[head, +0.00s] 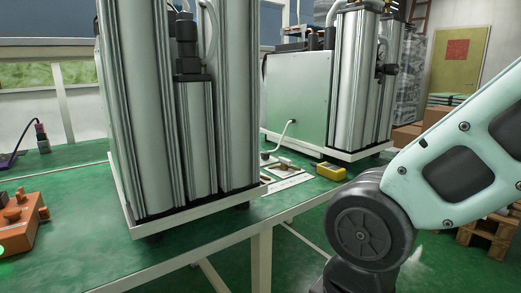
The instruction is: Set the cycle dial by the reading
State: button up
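I cannot pick out the cycle dial or a legible reading in the head view. A small yellow object (331,172), too small to identify, lies on the green bench near the rear column unit. An orange box (22,220) with knob-like parts on top sits at the left edge, partly cut off by the frame. A large unit of silver sieve columns (238,95) stands on a white base frame in front. A second column unit (352,85) with a pale green side panel stands behind it. My arm enters at the right; my gripper is out of view.
The green bench (75,195) has clear surface between the orange box and the front unit. White papers (287,180) and small items lie near the yellow object. A white cable hangs from the rear unit. Cardboard boxes and a wooden pallet (485,238) stand at the right.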

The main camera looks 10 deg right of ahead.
aim_at(265, 155)
jog(key=i+l+u, duration=0.1)
jog(key=l, duration=0.25)
jog(key=i+l+u, duration=0.15)
jog(key=i+l, duration=0.2)
jog(key=i+l+u, duration=0.1)
jog(key=l, duration=0.3)
jog(key=i, duration=0.05)
